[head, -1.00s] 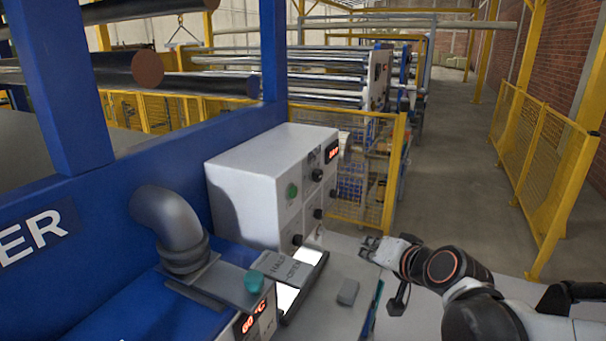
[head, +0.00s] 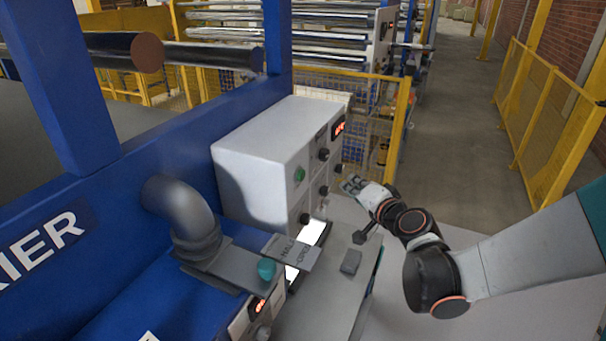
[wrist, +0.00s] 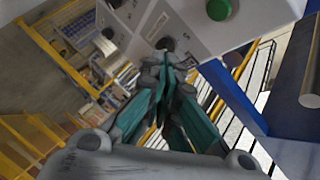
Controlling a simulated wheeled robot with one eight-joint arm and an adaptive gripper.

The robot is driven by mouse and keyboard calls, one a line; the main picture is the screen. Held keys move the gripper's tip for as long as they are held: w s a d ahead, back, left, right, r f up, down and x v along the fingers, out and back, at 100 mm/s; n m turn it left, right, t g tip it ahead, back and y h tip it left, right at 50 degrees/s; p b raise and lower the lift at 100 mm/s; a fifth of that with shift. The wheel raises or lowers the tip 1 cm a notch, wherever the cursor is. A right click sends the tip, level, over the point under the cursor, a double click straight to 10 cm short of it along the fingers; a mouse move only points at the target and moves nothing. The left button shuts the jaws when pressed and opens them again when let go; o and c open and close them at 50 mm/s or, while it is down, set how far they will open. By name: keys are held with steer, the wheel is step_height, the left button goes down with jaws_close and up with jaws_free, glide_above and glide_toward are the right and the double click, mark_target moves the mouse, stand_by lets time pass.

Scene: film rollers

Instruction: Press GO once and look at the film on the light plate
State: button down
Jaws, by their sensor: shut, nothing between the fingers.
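The white control box (head: 265,150) carries a green button (head: 299,174) and several black knobs on its front face; I cannot read a GO label. The button also shows at the top of the wrist view (wrist: 219,9). My gripper (head: 347,182) is shut and empty, just right of the box front. In the wrist view its fingertips (wrist: 168,62) are close to a black knob (wrist: 165,44); I cannot tell whether they touch it. The lit light plate (head: 318,232) is partly covered by a grey lettered plate (head: 292,252). I cannot make out film on it.
A teal knob (head: 267,268) sits on the grey arm beside the bent grey pipe (head: 182,212). A small grey block (head: 350,262) lies on the table. A yellow mesh fence (head: 370,125) stands behind the box. The aisle to the right is open.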

mark_target(302, 175)
steer(key=w+a, duration=0.3)
steer(key=a, duration=0.5)
steer(key=shift+a, duration=0.15)
steer(key=shift+a, duration=0.15)
stand_by(1.5)
steer(key=shift+w+a, duration=0.15)
steer(key=shift+a, duration=0.05)
steer(key=shift+w+a, duration=0.15)
steer(key=shift+a, duration=0.35)
stand_by(0.8)
steer(key=shift+d, duration=0.1)
steer(key=shift+s+d+b, duration=0.3)
steer(key=shift+d+b, duration=0.1)
steer(key=shift+d, duration=0.35)
